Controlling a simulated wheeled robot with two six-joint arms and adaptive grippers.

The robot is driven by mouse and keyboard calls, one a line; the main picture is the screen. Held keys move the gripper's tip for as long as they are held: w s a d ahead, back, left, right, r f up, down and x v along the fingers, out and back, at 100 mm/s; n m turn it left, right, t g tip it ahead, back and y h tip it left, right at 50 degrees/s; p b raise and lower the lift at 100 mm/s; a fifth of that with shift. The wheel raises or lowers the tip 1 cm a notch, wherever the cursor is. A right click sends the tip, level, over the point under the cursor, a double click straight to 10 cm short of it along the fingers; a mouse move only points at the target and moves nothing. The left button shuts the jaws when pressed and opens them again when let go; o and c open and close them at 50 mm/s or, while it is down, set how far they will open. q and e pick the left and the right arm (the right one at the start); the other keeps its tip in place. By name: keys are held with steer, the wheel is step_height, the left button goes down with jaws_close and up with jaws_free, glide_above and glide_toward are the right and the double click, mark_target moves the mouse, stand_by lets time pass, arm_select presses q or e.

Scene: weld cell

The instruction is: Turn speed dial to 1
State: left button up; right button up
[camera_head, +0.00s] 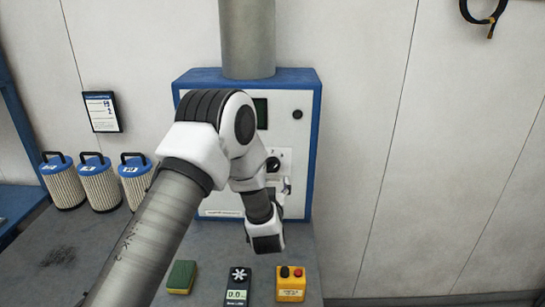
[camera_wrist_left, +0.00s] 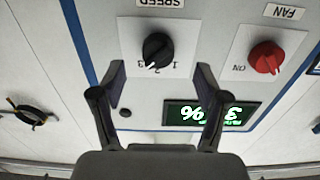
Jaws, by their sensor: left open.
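The speed dial is a round black knob (camera_wrist_left: 157,50) on a white plate marked SPEED, upside down in the left wrist view, with small numbers along its edge. In the head view the dial (camera_head: 273,165) shows just right of my left arm. My left gripper (camera_wrist_left: 160,82) is open and empty, its two fingers spread apart in front of the panel, one to each side of the dial's line and short of it. In the head view the gripper (camera_head: 286,187) is partly hidden by my arm.
Several filter cartridges (camera_head: 99,183) stand at left.

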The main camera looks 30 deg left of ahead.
mark_target(272, 169)
arm_select(q)
steer(key=w+p, duration=0.1)
steer(key=w+a+r+p, duration=0.1)
steer(key=w+r, duration=0.1)
steer(key=shift+w+a+p, duration=0.15)
steer(key=shift+a+p, duration=0.15)
steer(key=shift+p, duration=0.1)
steer(key=w+a, duration=0.1)
steer(key=w+a+f, duration=0.1)
steer(key=w, duration=0.1)
steer(key=shift+a+f+p, duration=0.1)
steer(key=shift+f+p, duration=0.1)
steer(key=shift+p, duration=0.1)
steer(key=shift+w+f, duration=0.1)
steer(key=shift+f, duration=0.05)
steer(key=shift+s+d+r, duration=0.2)
steer(key=shift+s+r, duration=0.05)
steer(key=shift+r, duration=0.05)
steer(key=c, duration=0.5)
steer(key=shift+s+d+r, duration=0.1)
steer(key=c, duration=0.5)
steer(key=shift+c, duration=0.9)
